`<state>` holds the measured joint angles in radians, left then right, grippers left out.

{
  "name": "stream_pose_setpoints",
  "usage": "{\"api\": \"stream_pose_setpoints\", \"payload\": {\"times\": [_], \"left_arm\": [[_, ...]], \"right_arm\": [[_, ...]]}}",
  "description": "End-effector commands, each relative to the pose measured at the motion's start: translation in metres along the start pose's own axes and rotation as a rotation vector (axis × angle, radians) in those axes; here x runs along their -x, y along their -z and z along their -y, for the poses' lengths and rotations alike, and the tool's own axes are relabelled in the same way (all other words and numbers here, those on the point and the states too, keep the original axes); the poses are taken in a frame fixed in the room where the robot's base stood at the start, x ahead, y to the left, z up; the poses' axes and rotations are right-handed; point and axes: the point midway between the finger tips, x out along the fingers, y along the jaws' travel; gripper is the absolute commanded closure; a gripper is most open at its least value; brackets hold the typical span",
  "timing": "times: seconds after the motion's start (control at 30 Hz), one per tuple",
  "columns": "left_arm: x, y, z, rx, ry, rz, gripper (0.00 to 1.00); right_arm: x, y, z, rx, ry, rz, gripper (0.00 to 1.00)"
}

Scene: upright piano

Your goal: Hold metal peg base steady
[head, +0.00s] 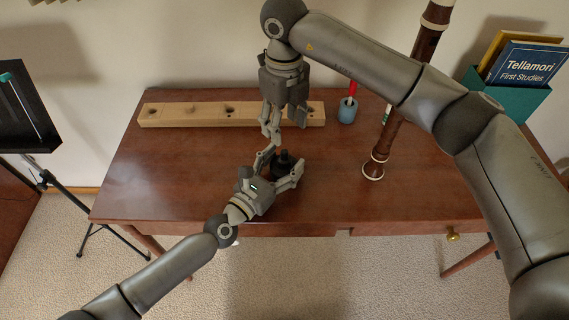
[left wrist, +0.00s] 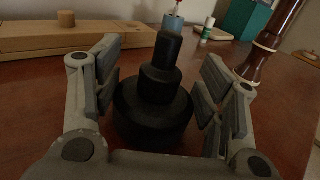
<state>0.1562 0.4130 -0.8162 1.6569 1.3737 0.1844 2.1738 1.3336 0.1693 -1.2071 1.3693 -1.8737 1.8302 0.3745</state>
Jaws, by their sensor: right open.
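The metal peg base (head: 283,161) is a black stepped piece standing upright on the brown desk, near its front edge. In the left wrist view the peg base (left wrist: 154,105) shows a wide bottom disc, a narrower middle and a slim post. My left gripper (head: 281,165) is open with one finger on each side of it; the left wrist view also shows the fingers (left wrist: 162,85) spread wide around it. Whether either finger touches it I cannot tell. My right gripper (head: 285,124) points down above and behind the base, open, with nothing seen in it.
A long wooden block (head: 185,115) with holes lies along the back. A blue cup (head: 347,112) with a red-handled tool stands beside it. A tall brown woodwind piece (head: 384,140) stands upright on the right. A teal book box (head: 515,95) is at back right. The desk's left side is clear.

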Motion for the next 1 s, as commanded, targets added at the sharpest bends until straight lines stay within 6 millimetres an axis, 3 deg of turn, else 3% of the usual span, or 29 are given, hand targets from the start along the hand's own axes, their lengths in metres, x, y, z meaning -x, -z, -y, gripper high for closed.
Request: {"api": "stream_pose_setpoints", "payload": {"times": [0.03,0.2,0.63,0.77,1.0], "left_arm": [[0.0,0.0,0.0,0.0,0.0,0.0,0.3],[0.0,0.0,0.0,0.0,0.0,0.0,0.1],[0.006,0.001,0.0,0.0,0.0,-0.002,0.1],[0.026,0.002,0.0,-0.002,0.0,-0.003,0.1],[0.079,0.002,0.0,-0.003,0.002,-0.006,0.1]], "right_arm": [[0.0,0.0,0.0,0.0,0.0,0.0,0.46],[0.0,0.0,0.0,0.0,0.0,0.0,0.46],[-0.001,0.0,0.0,0.0,0.0,0.0,0.46],[0.0,0.0,0.0,0.0,0.0,0.0,0.46],[0.0,0.0,0.0,0.0,0.0,0.0,0.46]]}}
